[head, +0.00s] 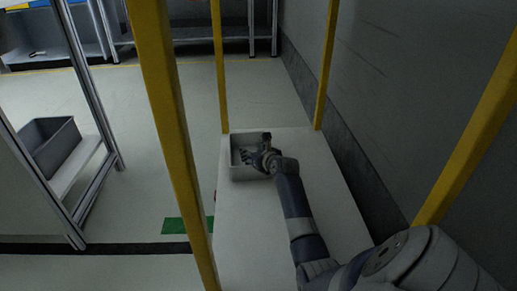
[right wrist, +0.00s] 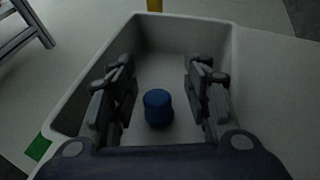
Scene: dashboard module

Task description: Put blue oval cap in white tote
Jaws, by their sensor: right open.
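The white tote (head: 238,173) stands at the far end of the pale table in the head view. It fills much of the right wrist view (right wrist: 228,62). The blue oval cap (right wrist: 158,107) shows inside the tote in the right wrist view, between my open fingers and apart from both. My right gripper (right wrist: 160,85) is open and over the tote; in the head view (head: 248,156) it reaches over the tote from the right. The cap cannot be made out in the head view. My left gripper is not in view.
The pale table (head: 245,235) is clear in front of the tote. Yellow posts (head: 172,120) stand around it, and a grey wall (head: 400,90) runs along the right. A grey bin (head: 52,150) sits on a shelf at left.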

